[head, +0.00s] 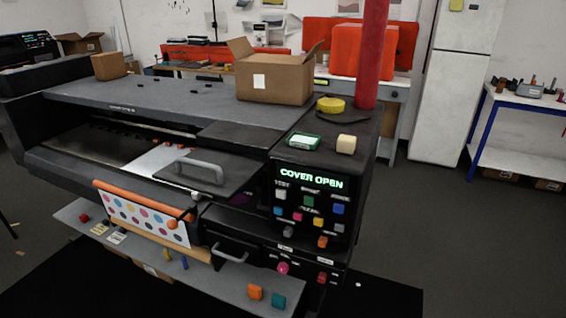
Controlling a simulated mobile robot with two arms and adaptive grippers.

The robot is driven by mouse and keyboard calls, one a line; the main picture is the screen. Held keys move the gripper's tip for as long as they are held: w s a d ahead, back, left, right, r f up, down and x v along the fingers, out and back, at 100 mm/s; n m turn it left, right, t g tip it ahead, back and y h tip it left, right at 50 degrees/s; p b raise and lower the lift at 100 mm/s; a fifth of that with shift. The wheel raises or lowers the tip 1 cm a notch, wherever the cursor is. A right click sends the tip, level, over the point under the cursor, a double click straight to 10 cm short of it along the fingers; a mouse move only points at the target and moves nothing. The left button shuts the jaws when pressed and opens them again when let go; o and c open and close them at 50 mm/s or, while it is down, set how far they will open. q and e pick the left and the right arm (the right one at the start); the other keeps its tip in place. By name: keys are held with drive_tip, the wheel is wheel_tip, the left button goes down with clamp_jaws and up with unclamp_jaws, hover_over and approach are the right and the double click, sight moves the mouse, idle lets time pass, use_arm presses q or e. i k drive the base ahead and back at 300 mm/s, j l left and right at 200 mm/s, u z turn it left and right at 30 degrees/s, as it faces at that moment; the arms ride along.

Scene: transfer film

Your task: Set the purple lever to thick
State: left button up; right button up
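A large dark printer (150,100) fills the left and middle of the head view. I cannot clearly make out a purple lever. A dark purple patch (240,199) shows in shadow beside the printer's raised grey cover (215,178). A magenta knob (283,268) sits on the lower front panel, under small labels too small to read. The control panel (310,208) has several coloured buttons and a green display reading "COVER OPEN" (311,179). Neither gripper is in view.
A cardboard box (272,78), a yellow roll (330,104) and a red column (371,50) stand on or behind the printer. A shelf (215,288) with orange and teal blocks juts out below. Floor at the right (440,225) is clear.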

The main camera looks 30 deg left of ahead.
sight(260, 179)
drive_tip(key=j+z, duration=0.35)
drive_tip(key=j, duration=0.55)
drive_tip(key=j+z, duration=0.35)
drive_tip(key=j, duration=0.6)
drive_tip(key=k, duration=0.05)
